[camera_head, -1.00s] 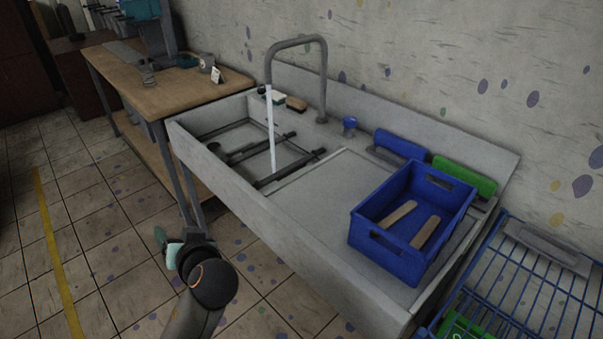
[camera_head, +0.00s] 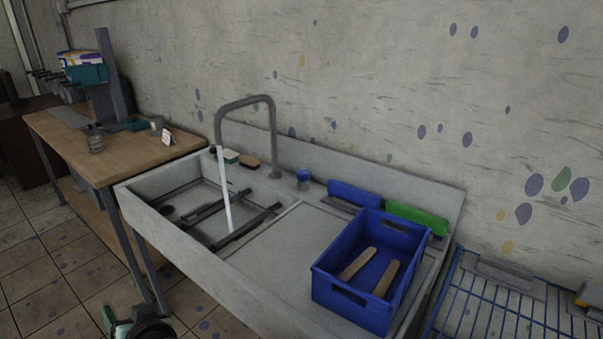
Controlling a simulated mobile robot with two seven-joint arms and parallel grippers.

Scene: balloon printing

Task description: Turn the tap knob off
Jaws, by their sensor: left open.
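The grey tap (camera_head: 274,135) arches over the left basin of the sink, and a white stream of water (camera_head: 224,190) runs from its spout. A blue knob (camera_head: 303,177) stands on the sink's back ledge, just right of the tap's base. My left gripper (camera_head: 115,321), with pale green fingers, is at the bottom left edge, low in front of the sink and well apart from the tap and knob. It is open and partly cut off by the frame. My right gripper is not in view.
A blue crate (camera_head: 328,291) with two wooden-looking sticks stands on the sink's right side. Blue and green items (camera_head: 416,217) lie behind it. A wooden table (camera_head: 75,140) is at left, a blue wire rack (camera_head: 470,309) at right. A brush and sponge lie behind the basin.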

